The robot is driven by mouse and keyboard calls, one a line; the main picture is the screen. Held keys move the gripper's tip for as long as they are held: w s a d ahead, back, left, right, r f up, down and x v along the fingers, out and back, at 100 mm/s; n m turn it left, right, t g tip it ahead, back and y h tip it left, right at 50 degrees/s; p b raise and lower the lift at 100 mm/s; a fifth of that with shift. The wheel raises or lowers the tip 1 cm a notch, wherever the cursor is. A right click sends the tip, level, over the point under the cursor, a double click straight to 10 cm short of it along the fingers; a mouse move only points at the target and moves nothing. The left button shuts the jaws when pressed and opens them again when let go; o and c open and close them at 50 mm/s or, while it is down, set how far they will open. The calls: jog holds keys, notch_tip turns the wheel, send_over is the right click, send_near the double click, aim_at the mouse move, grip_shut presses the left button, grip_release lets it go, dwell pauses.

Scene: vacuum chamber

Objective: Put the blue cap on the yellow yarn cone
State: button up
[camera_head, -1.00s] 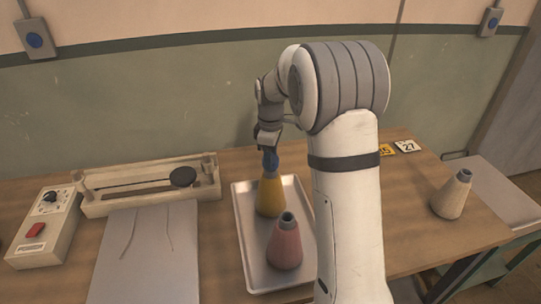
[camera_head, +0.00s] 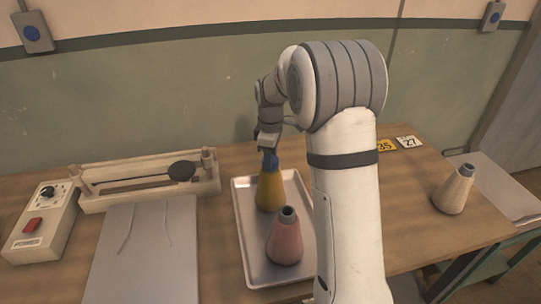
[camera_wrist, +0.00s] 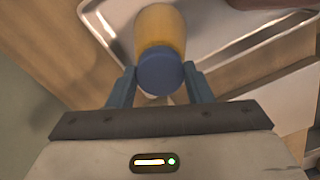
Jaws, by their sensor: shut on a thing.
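The yellow yarn cone (camera_head: 270,193) stands upright on the metal tray; its yellow side also shows in the wrist view (camera_wrist: 160,27). The blue cap (camera_wrist: 160,73) is between my gripper's two blue fingers, seen end-on, and covers the near end of the cone in that view. In the head view the blue cap (camera_head: 270,161) is at the cone's narrow top, right under my gripper (camera_head: 269,150). My gripper is shut on the cap. From these views I cannot tell whether the cap is fully seated or just touching the cone.
The metal tray (camera_head: 243,222) also holds a pink cone (camera_head: 286,240) in front. A beige cone (camera_head: 454,190) stands at the right. A balance device (camera_head: 150,181), a control box (camera_head: 40,226) and a grey sheet (camera_head: 145,250) are at the left. My arm hides the tray's right side.

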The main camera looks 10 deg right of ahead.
jog(key=o, duration=1)
jog(key=shift+f, duration=0.15)
jog(key=shift+o, duration=0.2)
notch_tip(320, 180, up, 7)
jog(key=shift+r+b, duration=0.15)
jog(key=shift+b, duration=0.3)
jog(key=shift+r, duration=0.25)
jog(key=shift+s+r, duration=0.2)
jog(key=shift+s, duration=0.1)
jog(key=s+m+t, duration=0.3)
jog(key=s+m, duration=0.9)
jog(key=s, duration=1.7)
jog(key=shift+s+d+m, duration=0.2)
jog(key=shift+m, duration=0.2)
